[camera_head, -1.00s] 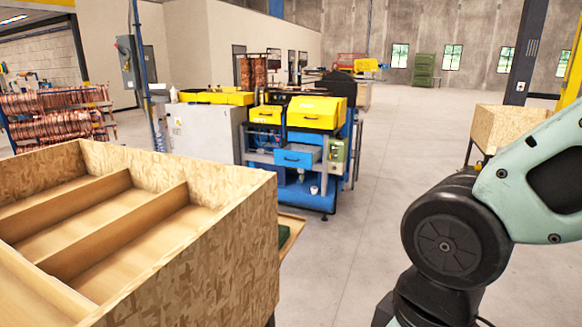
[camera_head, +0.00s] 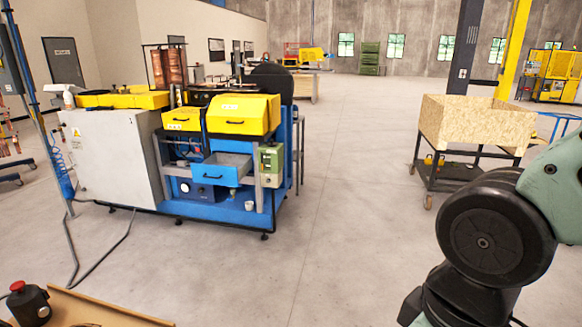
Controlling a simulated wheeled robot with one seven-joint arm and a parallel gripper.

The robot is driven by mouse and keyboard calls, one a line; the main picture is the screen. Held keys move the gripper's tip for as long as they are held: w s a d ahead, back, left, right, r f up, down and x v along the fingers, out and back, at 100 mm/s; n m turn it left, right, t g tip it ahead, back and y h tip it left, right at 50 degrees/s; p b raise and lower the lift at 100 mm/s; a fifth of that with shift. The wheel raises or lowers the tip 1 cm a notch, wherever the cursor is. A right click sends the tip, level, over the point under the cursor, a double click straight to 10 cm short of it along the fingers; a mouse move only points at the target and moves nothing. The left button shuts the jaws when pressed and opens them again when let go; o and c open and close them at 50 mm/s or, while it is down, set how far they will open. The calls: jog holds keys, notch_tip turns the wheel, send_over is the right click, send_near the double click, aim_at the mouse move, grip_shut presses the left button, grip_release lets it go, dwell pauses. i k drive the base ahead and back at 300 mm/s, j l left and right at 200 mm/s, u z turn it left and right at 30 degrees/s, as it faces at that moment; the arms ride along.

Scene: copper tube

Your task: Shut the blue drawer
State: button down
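The blue drawer (camera_head: 221,171) is on the front of the blue and yellow machine (camera_head: 236,211), left of centre in the head view. It is pulled out, and its grey inside shows from above. It has a small dark handle on its blue front. The machine stands some way ahead across the floor. My arm shows at the lower right. My gripper is not in the picture.
A grey cabinet (camera_head: 107,158) adjoins the machine's left side, with a hose and cable on the floor. A wooden crate on a wheeled cart (camera_head: 478,124) stands at right. A board with a red-topped button (camera_head: 28,303) is at lower left. Open floor (camera_head: 345,215) lies between.

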aim_at(227, 169)
jog(key=i+l, duration=0.1)
jog(key=i, duration=0.8)
jog(key=i+l, duration=0.1)
jog(key=i, duration=0.8)
jog(key=i+j+u, duration=0.3)
jog(key=i, duration=0.15)
jog(key=i+u, duration=0.3)
jog(key=i+j+u, duration=0.2)
jog(key=i+j, duration=0.25)
jog(key=i, duration=0.15)
